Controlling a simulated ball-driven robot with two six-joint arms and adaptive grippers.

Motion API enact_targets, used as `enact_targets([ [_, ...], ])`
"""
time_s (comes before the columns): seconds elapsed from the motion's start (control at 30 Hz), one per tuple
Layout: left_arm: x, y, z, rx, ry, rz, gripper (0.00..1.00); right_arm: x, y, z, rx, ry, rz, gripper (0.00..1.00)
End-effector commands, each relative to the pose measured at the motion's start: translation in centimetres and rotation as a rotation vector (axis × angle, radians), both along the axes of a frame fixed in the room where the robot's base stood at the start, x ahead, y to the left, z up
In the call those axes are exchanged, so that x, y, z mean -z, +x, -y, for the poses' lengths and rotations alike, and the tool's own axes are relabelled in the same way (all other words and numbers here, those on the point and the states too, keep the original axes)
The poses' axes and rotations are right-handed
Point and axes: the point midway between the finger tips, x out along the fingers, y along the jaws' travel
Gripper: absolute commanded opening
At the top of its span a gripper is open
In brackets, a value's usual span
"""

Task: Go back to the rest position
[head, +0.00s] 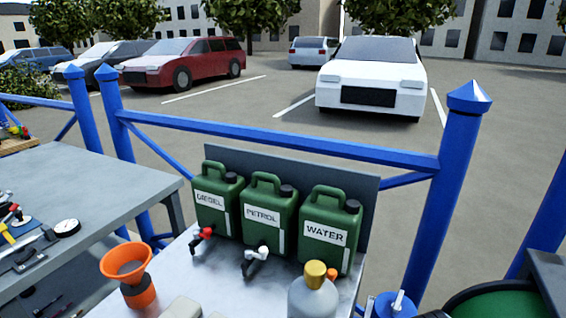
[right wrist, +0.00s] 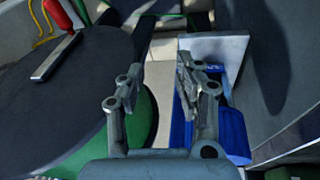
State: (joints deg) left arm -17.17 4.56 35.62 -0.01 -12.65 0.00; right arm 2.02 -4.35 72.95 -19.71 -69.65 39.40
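My right gripper (right wrist: 160,72) shows in the right wrist view with its two fingers apart and nothing between them. Below and left of it is a large dark round top on a green body (right wrist: 142,125). A blue object (right wrist: 232,135) lies beyond and below the right finger, with a pale flat piece above it. My left gripper is in neither view. In the head view no gripper shows.
A light bench holds three green canisters, diesel (head: 209,199), petrol (head: 262,216) and water (head: 324,234), an orange funnel (head: 127,258) and a yellow-capped bottle (head: 312,297). A grey workbench (head: 90,180) with tools stands left. Blue railings (head: 280,138) run behind.

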Motion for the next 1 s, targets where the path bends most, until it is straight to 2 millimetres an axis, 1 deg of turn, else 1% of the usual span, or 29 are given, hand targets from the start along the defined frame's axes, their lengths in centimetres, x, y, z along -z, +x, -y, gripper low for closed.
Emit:
enact_targets([
  [0.03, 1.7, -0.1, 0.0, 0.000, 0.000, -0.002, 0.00, 3.9, -2.7, 0.5, -0.017, 0.001, -0.044, 0.34],
  [0.07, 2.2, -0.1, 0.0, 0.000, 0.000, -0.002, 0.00, 5.5, -4.1, 0.7, -0.030, 0.005, -0.063, 0.34],
  [0.1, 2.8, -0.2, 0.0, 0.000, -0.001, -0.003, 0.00, 7.8, -6.1, 0.9, -0.050, 0.009, -0.089, 0.34],
  [0.17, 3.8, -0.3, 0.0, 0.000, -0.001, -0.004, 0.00, 11.0, -9.2, 1.3, -0.082, 0.021, -0.128, 0.34],
  [0.2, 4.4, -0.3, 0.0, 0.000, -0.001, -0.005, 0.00, 13.1, -11.4, 1.6, -0.107, 0.028, -0.151, 0.34],
  [0.27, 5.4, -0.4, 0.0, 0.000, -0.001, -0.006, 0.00, 16.1, -14.7, 2.0, -0.143, 0.043, -0.182, 0.34],
  [0.3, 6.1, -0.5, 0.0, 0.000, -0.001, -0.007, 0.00, 18.0, -17.0, 2.3, -0.169, 0.053, -0.201, 0.34],
  [0.37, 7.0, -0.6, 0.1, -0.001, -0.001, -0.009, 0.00, 20.7, -20.5, 2.7, -0.209, 0.069, -0.228, 0.34],
  [0.4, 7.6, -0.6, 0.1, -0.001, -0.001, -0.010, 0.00, 22.5, -22.9, 3.0, -0.237, 0.081, -0.243, 0.34],
  [0.47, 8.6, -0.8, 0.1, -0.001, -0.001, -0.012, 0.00, 24.8, -26.7, 3.6, -0.282, 0.098, -0.261, 0.34],
  [0.5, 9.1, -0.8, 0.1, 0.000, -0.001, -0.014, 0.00, 26.2, -29.1, 3.9, -0.311, 0.110, -0.271, 0.34],
  [0.57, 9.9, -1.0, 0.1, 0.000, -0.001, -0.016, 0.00, 27.9, -32.5, 4.4, -0.358, 0.124, -0.276, 0.34],
  [0.6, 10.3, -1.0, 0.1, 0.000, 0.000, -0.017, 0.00, 28.9, -34.5, 4.8, -0.391, 0.132, -0.273, 0.34],
  [0.63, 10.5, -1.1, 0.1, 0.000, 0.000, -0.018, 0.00, 29.5, -35.9, 5.0, -0.417, 0.136, -0.267, 0.34],
  [0.67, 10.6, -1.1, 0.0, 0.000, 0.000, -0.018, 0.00, 29.8, -36.9, 5.2, -0.447, 0.138, -0.253, 0.34],
  [0.7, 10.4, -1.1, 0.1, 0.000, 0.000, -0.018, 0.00, 29.9, -37.1, 5.2, -0.479, 0.137, -0.225, 0.34],
  [0.77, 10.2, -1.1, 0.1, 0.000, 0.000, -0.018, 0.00, 29.9, -36.8, 5.1, -0.522, 0.133, -0.184, 0.34],
  [0.9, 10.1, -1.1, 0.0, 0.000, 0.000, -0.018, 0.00, 29.9, -35.5, 4.9, -0.597, 0.113, -0.121, 0.34],
  [1.0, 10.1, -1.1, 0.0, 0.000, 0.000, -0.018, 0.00, 29.8, -35.4, 4.9, -0.611, 0.110, -0.120, 0.34],
])
